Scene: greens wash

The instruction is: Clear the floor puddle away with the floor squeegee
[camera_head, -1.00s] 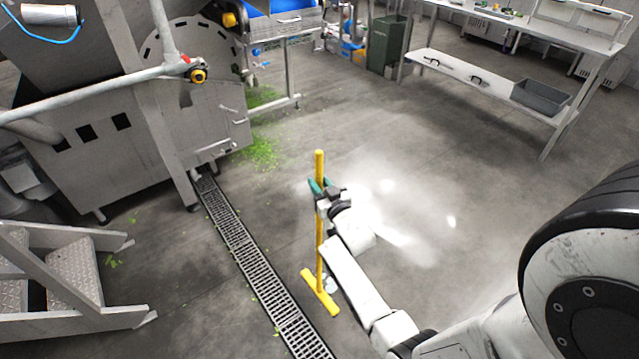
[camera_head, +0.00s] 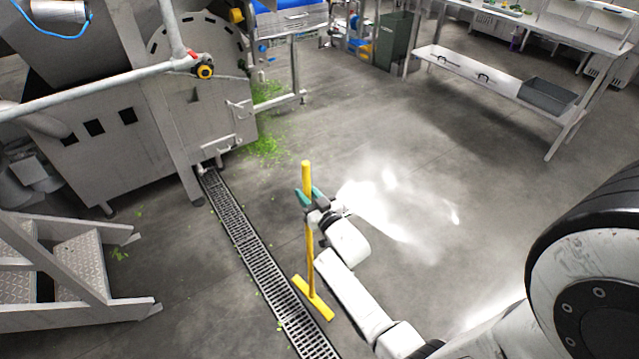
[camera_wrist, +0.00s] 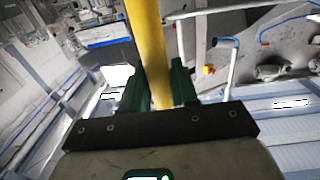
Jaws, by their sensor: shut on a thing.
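The yellow floor squeegee (camera_head: 309,255) stands upright in the head view, its yellow head low at the floor beside the drain. My gripper (camera_head: 306,197) is shut on the upper part of its handle, with green fingers on either side. In the wrist view the yellow handle (camera_wrist: 148,50) runs between the green fingers (camera_wrist: 155,88). A bright, shiny patch on the grey floor (camera_head: 400,205), right of the squeegee, looks like the puddle; glare blurs its edges. My arm hides part of the floor there.
A grated floor drain (camera_head: 250,255) runs just left of the squeegee. A grey machine (camera_head: 130,130) and metal steps (camera_head: 80,265) stand at the left. Green scraps (camera_head: 265,148) lie near the machine. A metal table (camera_head: 500,80) stands at the back right. Open floor lies in the middle.

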